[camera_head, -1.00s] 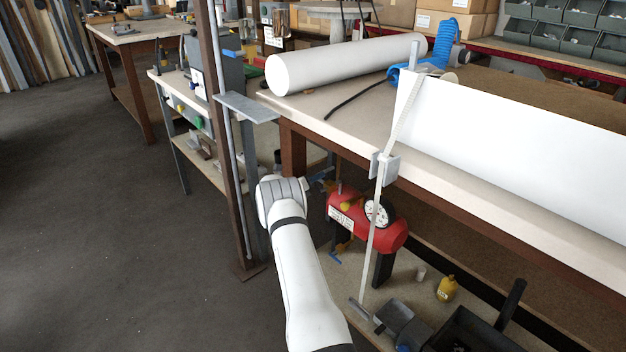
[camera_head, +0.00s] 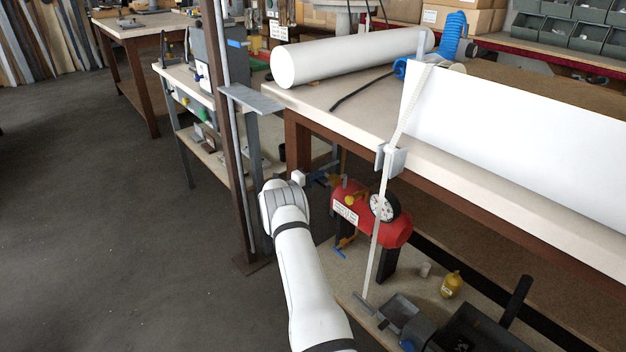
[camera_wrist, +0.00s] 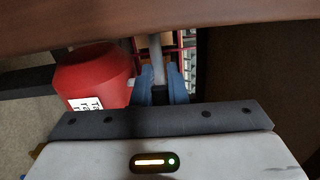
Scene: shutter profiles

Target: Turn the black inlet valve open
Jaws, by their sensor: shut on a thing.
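A red tank (camera_head: 372,216) with a round white gauge (camera_head: 384,207) stands under the bench. My gripper (camera_head: 318,178) reaches in at its upper left, partly hidden by my wrist. In the wrist view the blue fingers of my gripper (camera_wrist: 162,94) are closed around a small dark piece (camera_wrist: 161,97), which looks like the black inlet valve. A grey pipe (camera_wrist: 156,52) runs up from between the fingers. The red tank also shows just left of the fingers (camera_wrist: 95,78). The valve's turn angle is not clear; it is too small and covered in the head view.
The bench (camera_head: 350,108) overhangs the tank, its brown edge close above my gripper in the wrist view. A steel post (camera_head: 232,140) stands left of my wrist. A pale strip (camera_head: 379,225) hangs in front of the tank. A yellow bottle (camera_head: 452,285) stands on the low shelf.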

